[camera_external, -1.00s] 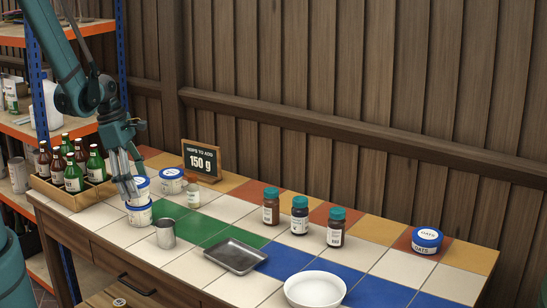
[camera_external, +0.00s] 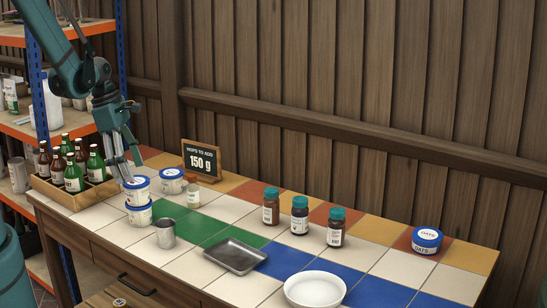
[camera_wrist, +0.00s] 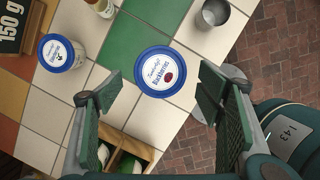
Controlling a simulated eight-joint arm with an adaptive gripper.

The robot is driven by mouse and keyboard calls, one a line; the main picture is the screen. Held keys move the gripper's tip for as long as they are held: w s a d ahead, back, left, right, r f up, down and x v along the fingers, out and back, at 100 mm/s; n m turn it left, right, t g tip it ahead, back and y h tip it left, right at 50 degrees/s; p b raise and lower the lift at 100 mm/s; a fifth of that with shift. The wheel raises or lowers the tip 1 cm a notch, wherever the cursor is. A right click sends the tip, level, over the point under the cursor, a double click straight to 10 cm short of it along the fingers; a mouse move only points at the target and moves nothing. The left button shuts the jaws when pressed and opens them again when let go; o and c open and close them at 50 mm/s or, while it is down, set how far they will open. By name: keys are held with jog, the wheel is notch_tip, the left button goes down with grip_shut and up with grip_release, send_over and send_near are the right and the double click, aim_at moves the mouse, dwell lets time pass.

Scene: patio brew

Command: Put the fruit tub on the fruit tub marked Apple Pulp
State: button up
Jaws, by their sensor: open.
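A white fruit tub with a blue-rimmed lid (camera_external: 137,187) sits on top of another white tub (camera_external: 139,214) near the table's left front. The stack looks upright, with the upper tub slightly offset. In the wrist view the upper lid (camera_wrist: 160,72) reads "Blackberries"; the lower tub is hidden there and its label cannot be read. A third tub (camera_external: 171,182) stands alone behind the stack, also in the wrist view (camera_wrist: 62,52), its label too small to read surely. My gripper (camera_external: 130,169) is open and empty just above the stack, fingers (camera_wrist: 155,97) apart on either side of the lid.
A wooden crate of bottles (camera_external: 75,190) stands close left of the stack. A small jar (camera_external: 193,195), a metal cup (camera_external: 165,235) and the "150 g" sign (camera_external: 201,160) are nearby. A metal tray (camera_external: 235,256) and white bowl (camera_external: 315,290) lie further right.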

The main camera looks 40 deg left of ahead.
jog(key=w+v, duration=0.1)
jog(key=v, duration=0.5)
jog(key=shift+s+r+p, duration=0.45)
jog(key=shift+s, duration=0.1)
jog(key=shift+a, duration=0.1)
jog(key=shift+r, duration=0.1)
jog(key=s+d+r+m+t+y, duration=0.1)
jog(key=s+d+r+m+t, duration=0.1)
jog(key=s+r+m, duration=0.4)
jog(key=s+d+r+m+t+y, duration=0.1)
jog(key=s+r+m+t, duration=0.2)
jog(key=m, duration=1.4)
jog(key=s+r, duration=0.3)
jog(key=r, duration=0.4)
jog(key=shift+s+d+r+m+t+y, duration=0.3)
jog(key=shift+s+d+r+y, duration=0.1)
jog(key=shift+f, duration=0.1)
